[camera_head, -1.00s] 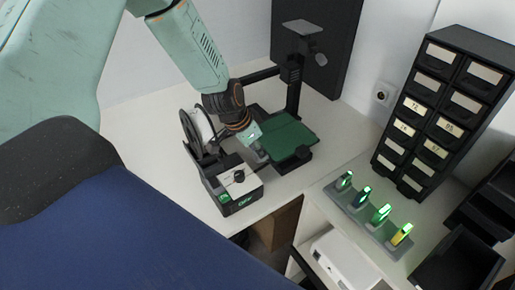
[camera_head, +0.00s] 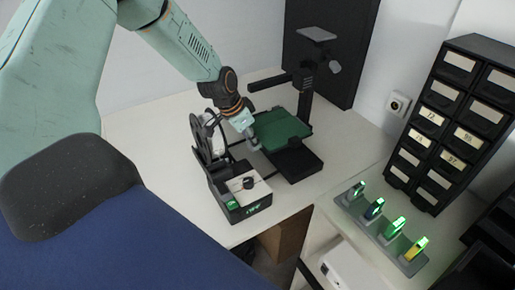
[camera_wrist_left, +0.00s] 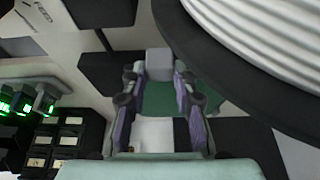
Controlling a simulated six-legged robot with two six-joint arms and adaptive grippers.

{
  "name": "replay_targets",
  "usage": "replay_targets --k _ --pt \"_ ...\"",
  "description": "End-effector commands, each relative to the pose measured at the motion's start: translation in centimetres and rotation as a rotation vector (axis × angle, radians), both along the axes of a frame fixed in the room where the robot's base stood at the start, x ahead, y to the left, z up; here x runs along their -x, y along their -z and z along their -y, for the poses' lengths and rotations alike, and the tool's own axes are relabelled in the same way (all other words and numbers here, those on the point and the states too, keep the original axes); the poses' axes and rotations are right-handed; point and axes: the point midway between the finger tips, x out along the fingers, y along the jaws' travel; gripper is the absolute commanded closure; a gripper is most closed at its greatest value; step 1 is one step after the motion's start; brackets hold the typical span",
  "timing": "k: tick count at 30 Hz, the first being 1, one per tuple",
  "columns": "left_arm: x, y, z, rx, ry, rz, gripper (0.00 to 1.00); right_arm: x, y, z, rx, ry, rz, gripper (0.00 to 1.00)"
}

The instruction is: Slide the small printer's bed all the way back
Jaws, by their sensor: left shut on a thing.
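The small printer has a black base (camera_head: 300,164), a black upright (camera_head: 306,98) and a flat green bed (camera_head: 281,128). The bed sits toward the back of the base, and a bare strip of black base shows in front of it. My left gripper (camera_head: 254,143) is at the bed's left edge, shut on it. In the left wrist view the fingers of the gripper (camera_wrist_left: 160,78) stand around a small grey block (camera_wrist_left: 159,62), with the green bed (camera_wrist_left: 160,99) behind. The exact contact is hard to make out. My right gripper is out of view.
A filament spool (camera_head: 218,137) and a control box with a knob (camera_head: 243,195) stand close to the left of the gripper. A grey rack (camera_head: 380,230) of lit sticks and a black drawer cabinet (camera_head: 447,125) are at the right. Bare white table lies right of the printer.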

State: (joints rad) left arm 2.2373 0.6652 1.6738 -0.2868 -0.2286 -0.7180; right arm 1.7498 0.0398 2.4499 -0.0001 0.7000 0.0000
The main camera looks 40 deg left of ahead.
Motion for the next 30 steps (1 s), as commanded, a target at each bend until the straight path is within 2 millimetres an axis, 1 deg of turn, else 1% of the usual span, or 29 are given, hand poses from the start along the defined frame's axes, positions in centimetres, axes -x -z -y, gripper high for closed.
replay_targets --k 7,8,16,25,30 --pt "0.18 0.04 0.09 0.001 0.002 -0.007 1.00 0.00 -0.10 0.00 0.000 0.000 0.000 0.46" --pt "0.18 0.04 0.09 0.002 0.002 -0.007 0.71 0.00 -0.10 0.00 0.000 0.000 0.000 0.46" --pt "0.16 0.04 0.09 0.002 0.002 -0.006 0.49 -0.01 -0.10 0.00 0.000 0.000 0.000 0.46" --pt "0.16 -0.02 0.09 0.002 0.002 -0.005 0.49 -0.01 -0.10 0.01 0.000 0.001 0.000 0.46" --pt "0.39 -0.67 0.04 0.004 0.003 -0.005 0.49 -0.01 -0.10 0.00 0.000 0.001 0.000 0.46"
